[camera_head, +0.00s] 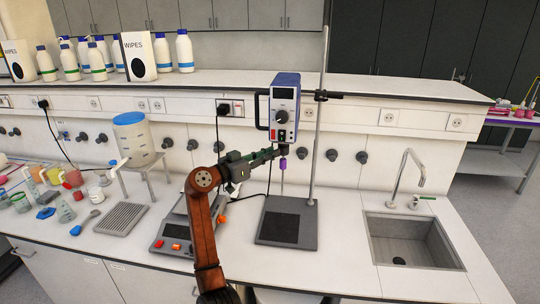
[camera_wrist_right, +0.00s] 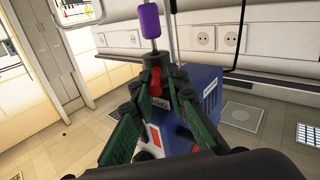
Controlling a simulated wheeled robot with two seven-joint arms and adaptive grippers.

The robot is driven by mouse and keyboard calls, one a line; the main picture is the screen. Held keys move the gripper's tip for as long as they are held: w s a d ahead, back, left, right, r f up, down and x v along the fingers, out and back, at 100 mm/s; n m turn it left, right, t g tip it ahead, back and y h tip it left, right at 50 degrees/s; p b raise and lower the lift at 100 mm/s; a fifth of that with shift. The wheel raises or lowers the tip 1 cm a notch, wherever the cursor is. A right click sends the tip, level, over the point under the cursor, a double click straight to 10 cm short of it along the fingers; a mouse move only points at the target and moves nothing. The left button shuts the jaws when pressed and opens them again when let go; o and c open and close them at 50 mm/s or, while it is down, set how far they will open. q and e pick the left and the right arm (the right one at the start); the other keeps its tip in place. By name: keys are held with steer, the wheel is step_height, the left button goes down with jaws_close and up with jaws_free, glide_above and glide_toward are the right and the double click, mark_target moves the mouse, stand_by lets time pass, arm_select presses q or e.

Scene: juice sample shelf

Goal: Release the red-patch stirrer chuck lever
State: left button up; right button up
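The stirrer (camera_head: 284,106), a blue and white box with a red patch on its front, hangs on a stand rod at the back of the bench. A purple piece (camera_head: 283,164) shows below it, and also at the top of the right wrist view (camera_wrist_right: 149,19). My right gripper (camera_head: 277,153) is just under the stirrer's body. In the right wrist view its green fingers (camera_wrist_right: 158,85) close in on both sides of a red lever (camera_wrist_right: 155,82) and seem shut on it. The lever is partly hidden by the fingers. My left gripper is out of view.
The stand's dark base plate (camera_head: 287,222) and tall rod (camera_head: 318,130) are close by. A grey bench device (camera_head: 173,238) is left of the base. A sink (camera_head: 410,240) is at right, glassware at far left. Bare bench lies between base and sink.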

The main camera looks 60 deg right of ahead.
steer(key=shift+o, duration=1.3)
steer(key=shift+f, duration=0.15)
steer(key=shift+s, duration=0.1)
steer(key=v, duration=1.2)
